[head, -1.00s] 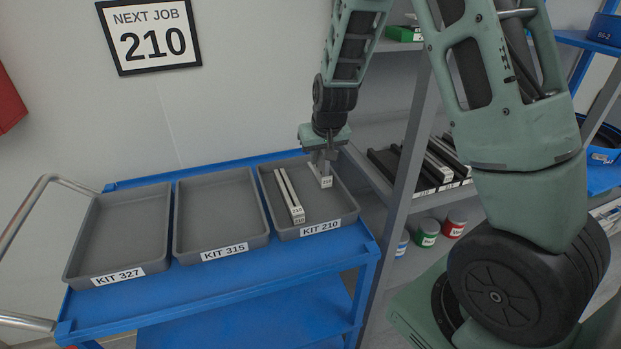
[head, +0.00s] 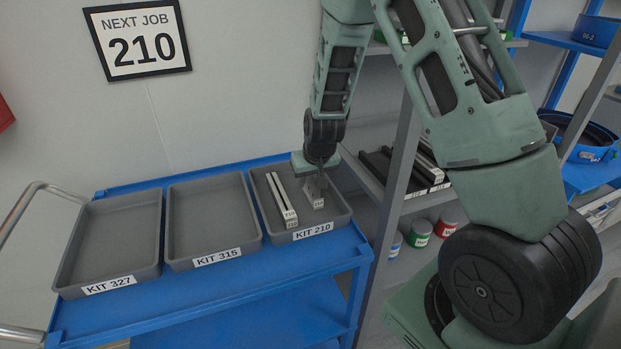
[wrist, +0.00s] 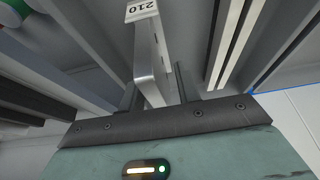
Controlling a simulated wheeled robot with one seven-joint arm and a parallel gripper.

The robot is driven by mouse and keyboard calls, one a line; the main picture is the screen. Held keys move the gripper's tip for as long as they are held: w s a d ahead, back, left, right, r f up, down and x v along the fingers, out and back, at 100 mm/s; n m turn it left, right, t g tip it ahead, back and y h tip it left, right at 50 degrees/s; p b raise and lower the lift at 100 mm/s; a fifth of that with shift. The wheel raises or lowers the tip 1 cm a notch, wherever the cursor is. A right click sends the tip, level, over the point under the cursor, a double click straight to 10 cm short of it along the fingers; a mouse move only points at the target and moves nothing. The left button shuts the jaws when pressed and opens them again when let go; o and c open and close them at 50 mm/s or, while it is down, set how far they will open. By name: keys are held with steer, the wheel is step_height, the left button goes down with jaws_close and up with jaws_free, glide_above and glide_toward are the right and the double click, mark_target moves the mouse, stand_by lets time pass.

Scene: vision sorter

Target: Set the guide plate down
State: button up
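The guide plate (head: 312,188), a grey metal piece with a white 210 label, is in the right part of the KIT 210 tray (head: 343,217). It is at or just above the tray floor; I cannot tell if it touches. My gripper (head: 315,177) points down over it, with its fingers on either side. In the wrist view the plate (wrist: 150,58) stands between the fingertips of my gripper (wrist: 155,88), which look closed on it. Two light rails (head: 281,197) labelled 210 lie to its left in the same tray, apart from it.
Empty trays KIT 315 (head: 213,258) and KIT 327 (head: 108,284) stand to the left on the blue cart (head: 240,280). A grey shelf post (head: 392,180) rises close to the right of my gripper. Dark and light bars (head: 425,172) lie on the shelf behind it. A sign (head: 138,40) reads NEXT JOB 210.

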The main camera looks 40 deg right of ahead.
steer(key=shift+r, duration=0.2)
steer(key=v, duration=1.1)
steer(key=shift+s+a+r+p, duration=0.1)
steer(key=shift+s+r+p, duration=0.15)
steer(key=shift+r+p, duration=0.15)
steer(key=s+a+r+n+g+y, duration=0.1)
steer(key=s+a+n, duration=0.1)
steer(key=s+a, duration=0.35)
steer(key=s+a+r+n+y, duration=0.1)
steer(key=s+a+n, duration=0.1)
steer(key=a, duration=0.6)
steer(key=s+a+r+n+g+y, duration=0.1)
steer(key=s+a+n, duration=0.15)
steer(key=a, duration=0.35)
steer(key=s+a+n+g, duration=0.1)
steer(key=s+a+n, duration=0.1)
steer(key=s, duration=0.6)
steer(key=s+a+r+n+g+h, duration=0.1)
steer(key=s+a, duration=0.3)
steer(key=s, duration=0.4)
steer(key=shift+r+n, duration=0.3)
steer(key=shift+n, duration=0.45)
